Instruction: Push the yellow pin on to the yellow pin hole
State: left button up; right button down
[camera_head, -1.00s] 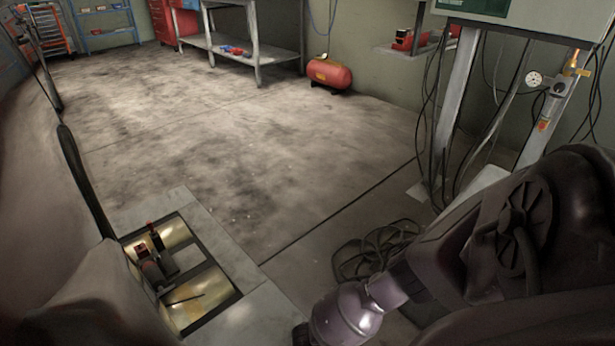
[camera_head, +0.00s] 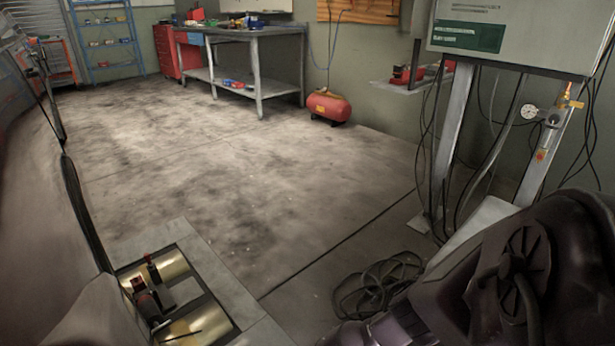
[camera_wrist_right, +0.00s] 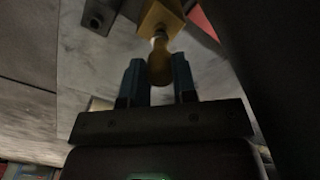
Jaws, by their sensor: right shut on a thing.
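In the right wrist view, my right gripper (camera_wrist_right: 158,75) has its two blue fingers on either side of a rounded yellow knob, the end of the yellow pin (camera_wrist_right: 160,67). It is shut on this knob. A short pale shaft joins the knob to a yellow block (camera_wrist_right: 161,17) just beyond the fingertips. I cannot make out the pin hole or how far the pin sits in it. The head view shows part of my right arm at the lower right, but not its gripper. My left gripper is not in view.
A floor frame with shiny rollers (camera_head: 172,265) lies at the lower left of the head view. A coiled dark cable (camera_head: 378,284) is on the floor near my right arm. A red tank (camera_head: 329,107) and a workbench (camera_head: 245,38) stand farther back. The middle floor is clear.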

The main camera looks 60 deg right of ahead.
jog(key=shift+f, duration=0.6)
dwell(0.3)
jog(key=c, duration=0.8)
grip_release()
